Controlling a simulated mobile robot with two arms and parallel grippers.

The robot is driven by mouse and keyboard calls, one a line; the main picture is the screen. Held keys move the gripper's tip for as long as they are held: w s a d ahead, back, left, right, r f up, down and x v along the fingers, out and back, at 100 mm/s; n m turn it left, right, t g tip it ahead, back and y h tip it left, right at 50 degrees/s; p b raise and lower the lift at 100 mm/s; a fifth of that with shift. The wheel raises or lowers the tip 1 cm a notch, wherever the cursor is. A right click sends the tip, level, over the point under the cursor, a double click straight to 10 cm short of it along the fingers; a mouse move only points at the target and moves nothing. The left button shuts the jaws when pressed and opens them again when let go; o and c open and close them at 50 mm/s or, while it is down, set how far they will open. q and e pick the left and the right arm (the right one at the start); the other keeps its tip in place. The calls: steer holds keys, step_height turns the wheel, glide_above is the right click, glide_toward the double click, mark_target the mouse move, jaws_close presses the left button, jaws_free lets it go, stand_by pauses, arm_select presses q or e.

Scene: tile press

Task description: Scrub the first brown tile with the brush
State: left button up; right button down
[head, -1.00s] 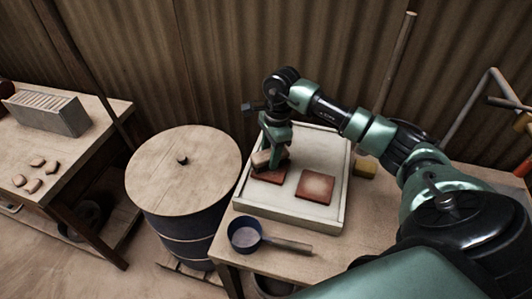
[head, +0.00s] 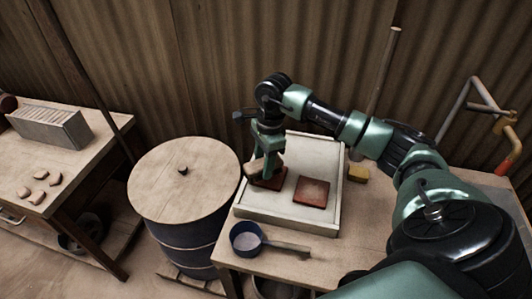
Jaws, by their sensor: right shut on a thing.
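Two reddish-brown square tiles lie in the shallow pale tray (head: 285,219) on the table. The left tile (head: 274,184) is partly hidden under my right gripper and the brush. The right tile (head: 311,192) is in full view, with a paler dusty middle. My right gripper (head: 263,167) points down over the left tile and is shut on the brush (head: 252,169), a light wooden block. The brush is at the left tile's upper left part; its underside is hidden, so I cannot tell if it touches. My left gripper is not in view.
A blue pan with a handle (head: 247,238) lies in front of the tray. A yellowish block (head: 358,173) sits right of the tray. A lidded barrel (head: 184,180) stands left. A side table (head: 84,151) holds a slotted box (head: 51,128) and several small pieces.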

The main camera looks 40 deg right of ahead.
steer(key=shift+r+p, duration=0.8)
steer(key=shift+r, duration=1)
steer(key=shift+a, duration=0.1)
